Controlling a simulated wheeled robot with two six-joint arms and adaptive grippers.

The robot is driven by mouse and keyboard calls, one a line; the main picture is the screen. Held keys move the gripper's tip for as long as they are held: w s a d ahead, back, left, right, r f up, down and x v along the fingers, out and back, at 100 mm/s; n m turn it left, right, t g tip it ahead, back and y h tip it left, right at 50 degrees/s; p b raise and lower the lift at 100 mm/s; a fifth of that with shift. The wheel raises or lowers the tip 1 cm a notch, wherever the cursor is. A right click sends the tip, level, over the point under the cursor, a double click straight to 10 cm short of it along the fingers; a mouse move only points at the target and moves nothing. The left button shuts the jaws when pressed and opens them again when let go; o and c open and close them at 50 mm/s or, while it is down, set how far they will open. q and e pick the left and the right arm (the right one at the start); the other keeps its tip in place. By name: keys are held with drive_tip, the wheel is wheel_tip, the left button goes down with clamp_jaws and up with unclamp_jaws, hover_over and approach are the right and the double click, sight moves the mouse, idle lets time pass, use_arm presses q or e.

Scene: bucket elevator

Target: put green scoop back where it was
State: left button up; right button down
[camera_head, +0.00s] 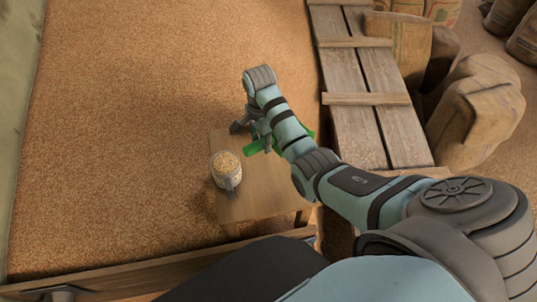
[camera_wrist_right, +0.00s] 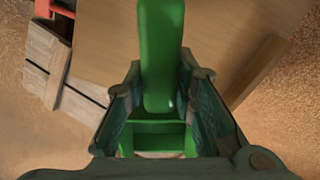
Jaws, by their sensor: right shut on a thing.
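The green scoop (camera_head: 250,148) is above the small wooden table in the head view, partly hidden by my right arm. In the right wrist view the green scoop (camera_wrist_right: 160,55) runs lengthwise between the fingers. My right gripper (camera_head: 260,138) is shut on it; both fingers show in the right wrist view (camera_wrist_right: 160,105). Whether the scoop touches the table top cannot be told. The small wooden table (camera_head: 262,196) also shows in the right wrist view (camera_wrist_right: 110,45). My left gripper is not in view.
A container filled with grain (camera_head: 226,172) stands on the table's left part. Loose grain (camera_head: 130,120) covers the floor around it. A plank walkway (camera_head: 365,90) and several sacks (camera_head: 480,110) lie to the right. A wooden beam (camera_head: 150,270) crosses the front.

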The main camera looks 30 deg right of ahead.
wheel_tip(320, 180, down, 11)
drive_tip(key=shift+d+f+b, duration=0.1)
drive_tip(key=shift+f+b, duration=0.05)
drive_tip(key=shift+b, duration=1.1)
drive_tip(key=shift+w, duration=0.15)
drive_tip(key=shift+f, duration=0.2)
drive_tip(key=c, duration=1.3)
unclamp_jaws()
drive_tip(key=shift+c, duration=0.2)
drive_tip(key=shift+r, duration=0.1)
drive_tip(key=r+p, duration=0.3)
drive_tip(key=r, duration=0.9)
drive_tip(key=shift+a+r, duration=0.15)
drive_tip(key=shift+a, duration=0.05)
